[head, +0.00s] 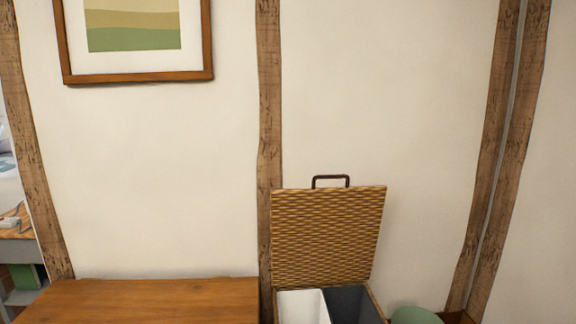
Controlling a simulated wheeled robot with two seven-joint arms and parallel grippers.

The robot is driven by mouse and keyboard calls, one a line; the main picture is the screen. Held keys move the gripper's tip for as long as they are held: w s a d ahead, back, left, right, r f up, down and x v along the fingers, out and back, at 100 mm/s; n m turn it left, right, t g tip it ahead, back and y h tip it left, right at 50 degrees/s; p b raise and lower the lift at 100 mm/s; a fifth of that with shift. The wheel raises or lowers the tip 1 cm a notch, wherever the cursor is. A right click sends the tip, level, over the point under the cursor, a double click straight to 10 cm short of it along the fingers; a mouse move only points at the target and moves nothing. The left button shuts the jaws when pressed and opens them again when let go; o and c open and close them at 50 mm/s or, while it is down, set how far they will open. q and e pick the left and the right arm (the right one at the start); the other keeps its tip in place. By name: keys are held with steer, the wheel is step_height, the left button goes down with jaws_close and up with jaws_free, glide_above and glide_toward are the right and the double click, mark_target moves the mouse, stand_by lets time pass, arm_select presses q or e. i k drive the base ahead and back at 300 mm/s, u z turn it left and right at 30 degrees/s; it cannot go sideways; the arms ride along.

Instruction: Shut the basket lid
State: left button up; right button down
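The wicker basket (376,303) stands against the wall at the bottom centre-right of the head view, and its lower part is cut off by the frame. Its woven lid (328,235) is open and stands almost upright at the back. A dark handle (331,178) sits on the lid's top edge. Inside the basket I see a white compartment (302,306) and a dark grey compartment (353,305). Neither of my grippers is in view.
A wooden-topped piece of furniture (140,300) stands left of the basket, its visible top bare. A green round object (416,315) is to the basket's right. Timber posts line the wall, with a framed picture (137,77) at upper left. Shelving (22,272) shows at far left.

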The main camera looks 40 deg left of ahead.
mark_target(319, 235)
steer(key=u, duration=0.95)
steer(key=i, duration=1.05)
steer(key=u, duration=0.45)
